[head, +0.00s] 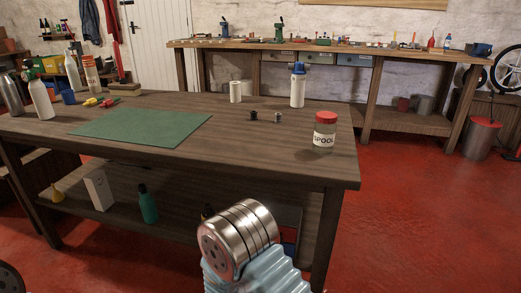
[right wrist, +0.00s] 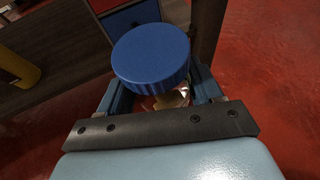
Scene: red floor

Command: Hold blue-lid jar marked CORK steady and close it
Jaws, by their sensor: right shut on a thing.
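A jar with a ribbed blue lid (right wrist: 152,57) fills the middle of the right wrist view. A little of its clear body (right wrist: 172,98) shows under the lid, with something pale inside. No CORK marking is visible from here. My right gripper (right wrist: 158,92) is shut on the jar, with one finger on each side below the lid. The lid sits over the jar's top; I cannot tell whether it is tight. The head view does not show this jar or either gripper; only an arm link of mine shows at its bottom.
A wooden table (head: 255,160) holds a red-lidded jar marked SPOOL (head: 325,132), a green mat (head: 143,127), a white bottle with a blue top (head: 298,88), a white cylinder (head: 236,92) and two small dark items. Bottles crowd its left end.

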